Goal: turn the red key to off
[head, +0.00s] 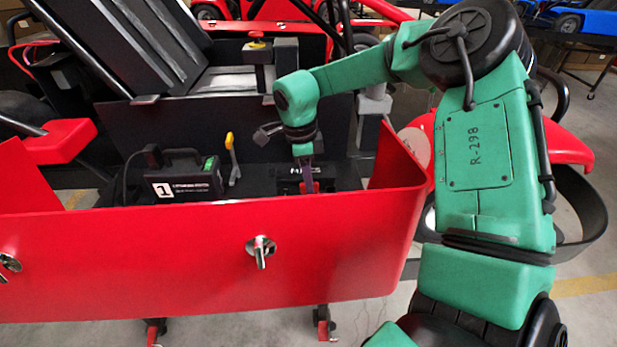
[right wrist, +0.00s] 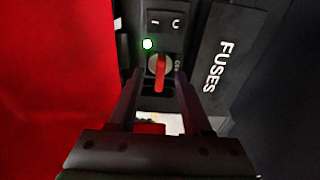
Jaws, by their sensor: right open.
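The red key (right wrist: 159,72) sits on a round grey switch in a dark panel, in the right wrist view. Its handle lies nearly along the picture's vertical. My right gripper (right wrist: 160,78) is open, one finger on each side of the key, with gaps still showing. I cannot tell how deep the fingers reach around it. In the head view, my right gripper (head: 308,182) points down into the red kart's side bay, at the panel. A small red part shows at its tips there. My left gripper is not in view.
A glowing light (right wrist: 147,44) and a rocker switch (right wrist: 165,20) are close above the key. A fuse box (right wrist: 222,65) is at the right. The red side panel (head: 200,255) walls the bay's near side. A black numbered box (head: 185,180) and yellow-handled lever (head: 231,158) stand left.

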